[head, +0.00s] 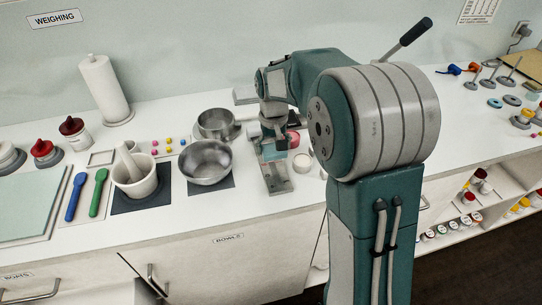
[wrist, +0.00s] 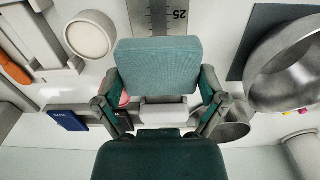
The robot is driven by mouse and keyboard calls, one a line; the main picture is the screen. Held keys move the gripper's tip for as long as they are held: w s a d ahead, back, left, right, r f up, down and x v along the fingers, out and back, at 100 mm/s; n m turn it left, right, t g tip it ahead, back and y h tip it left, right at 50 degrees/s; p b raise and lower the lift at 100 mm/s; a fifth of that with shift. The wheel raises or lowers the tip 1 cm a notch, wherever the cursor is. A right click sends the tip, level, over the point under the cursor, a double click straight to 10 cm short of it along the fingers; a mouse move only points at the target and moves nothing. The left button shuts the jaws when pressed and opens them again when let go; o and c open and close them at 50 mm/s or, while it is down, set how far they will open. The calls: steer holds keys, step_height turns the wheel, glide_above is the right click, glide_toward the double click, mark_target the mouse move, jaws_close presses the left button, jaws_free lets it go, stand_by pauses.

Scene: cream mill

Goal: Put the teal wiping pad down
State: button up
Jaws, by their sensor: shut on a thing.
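The teal wiping pad (wrist: 158,62) is a soft-edged block held between the fingers of my gripper (wrist: 158,82) in the wrist view. My gripper is shut on it from both sides. In the head view the pad (head: 270,152) shows small below my gripper (head: 272,140), partly hidden by the fingers. It is over or near a grey metal plate (head: 276,182) on the counter. A metal strip marked 25 (wrist: 170,18) shows just beyond the pad in the wrist view. I cannot tell whether the pad touches anything below.
A white round dish (wrist: 88,38) lies close by in the wrist view. A mortar (head: 134,175) stands farther left. Little clear counter shows around the plate.

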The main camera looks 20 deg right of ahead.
mark_target(271, 157)
steer(key=shift+w+f, duration=0.95)
steer(key=shift+f, duration=0.2)
steer(key=shift+w+f, duration=0.15)
steer(key=shift+f, duration=1.55)
steer(key=shift+f, duration=0.1)
steer(key=o, duration=0.8)
steer(key=shift+c, duration=0.2)
